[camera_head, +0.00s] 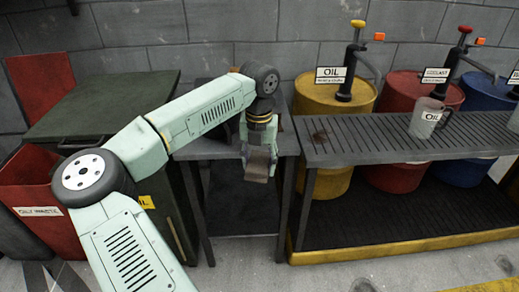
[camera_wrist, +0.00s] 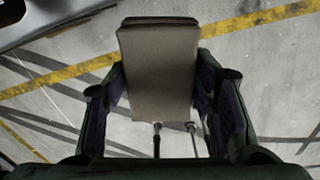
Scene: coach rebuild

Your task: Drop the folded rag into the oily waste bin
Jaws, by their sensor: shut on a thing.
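The folded rag (camera_head: 258,166) is a grey-brown flat block hanging from my gripper (camera_head: 261,150), in front of a small dark table. In the wrist view the rag (camera_wrist: 158,70) sits between the two fingers of my gripper, which is shut on it, with floor beyond. The oily waste bin (camera_head: 62,228) is red, with a white label, at the far left. A red panel, seemingly its raised lid (camera_head: 40,82), stands behind. My arm hides part of the bin's right side, and its inside is only partly visible.
A dark green box (camera_head: 105,100) stands between the bin and the small table (camera_head: 205,148). A slatted bench (camera_head: 390,140) on the right holds a clear oil jug (camera_head: 425,118). Yellow (camera_head: 335,95), red and blue pump drums stand behind it. Some front floor is clear.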

